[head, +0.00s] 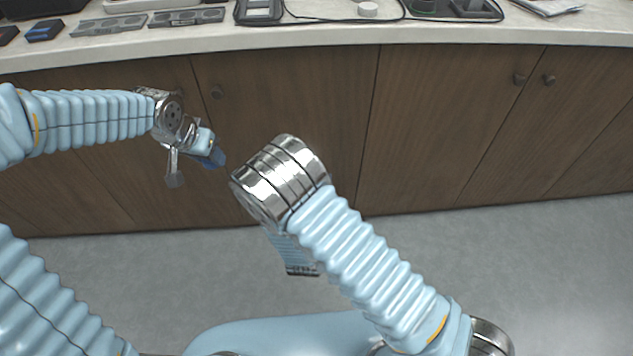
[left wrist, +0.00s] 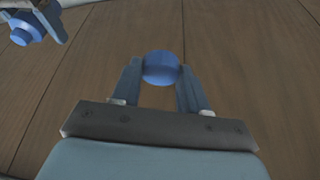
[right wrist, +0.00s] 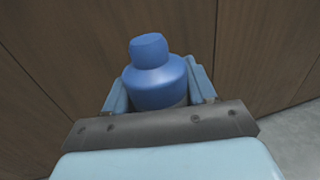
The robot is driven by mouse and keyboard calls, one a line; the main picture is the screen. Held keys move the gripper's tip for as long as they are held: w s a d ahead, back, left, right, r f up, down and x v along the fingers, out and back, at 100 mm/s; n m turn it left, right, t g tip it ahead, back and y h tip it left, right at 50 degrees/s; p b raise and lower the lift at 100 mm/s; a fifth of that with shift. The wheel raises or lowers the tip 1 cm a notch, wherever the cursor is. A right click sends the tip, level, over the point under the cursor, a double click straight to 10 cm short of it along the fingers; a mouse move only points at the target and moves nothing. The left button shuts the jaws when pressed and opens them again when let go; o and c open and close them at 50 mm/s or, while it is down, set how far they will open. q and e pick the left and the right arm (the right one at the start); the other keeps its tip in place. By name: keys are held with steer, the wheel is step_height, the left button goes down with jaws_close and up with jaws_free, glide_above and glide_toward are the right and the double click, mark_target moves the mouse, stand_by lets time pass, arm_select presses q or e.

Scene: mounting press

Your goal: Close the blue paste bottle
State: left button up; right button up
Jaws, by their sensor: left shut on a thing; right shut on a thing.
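A blue paste bottle (right wrist: 156,82) with a rounded shoulder and a narrower neck is held in my right gripper (right wrist: 158,88). Its neck points away from the right wrist camera. The bottle also shows at the top left of the left wrist view (left wrist: 27,28). My left gripper (left wrist: 161,72) is shut on a round blue cap (left wrist: 161,68), apart from the bottle. In the head view a bit of blue (head: 216,157) shows at the left gripper's tip. The right gripper's fingers and the bottle are hidden behind my right wrist there.
Both grippers are in front of brown wooden cabinet doors (head: 450,120). The counter (head: 330,33) runs across the back, with grey slotted plates (head: 185,17), a dark tray (head: 455,10) and a round white piece (head: 368,9). Grey floor lies below.

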arm_select(q)
steer(key=d+m, duration=0.1)
steer(key=d, duration=0.6)
steer(key=s+d+r+m+h, duration=0.1)
steer(key=d+m, duration=0.1)
steer(key=d, duration=0.6)
steer(key=s+d+m+g, duration=0.1)
steer(key=d, duration=0.7)
steer(key=shift+s+r+m+h, duration=0.2)
steer(key=shift+r+m+h, duration=0.1)
steer(key=shift+f, duration=2)
steer(key=shift+f, duration=0.85)
steer(key=shift+a+f, duration=0.1)
steer(key=shift+f, duration=0.5)
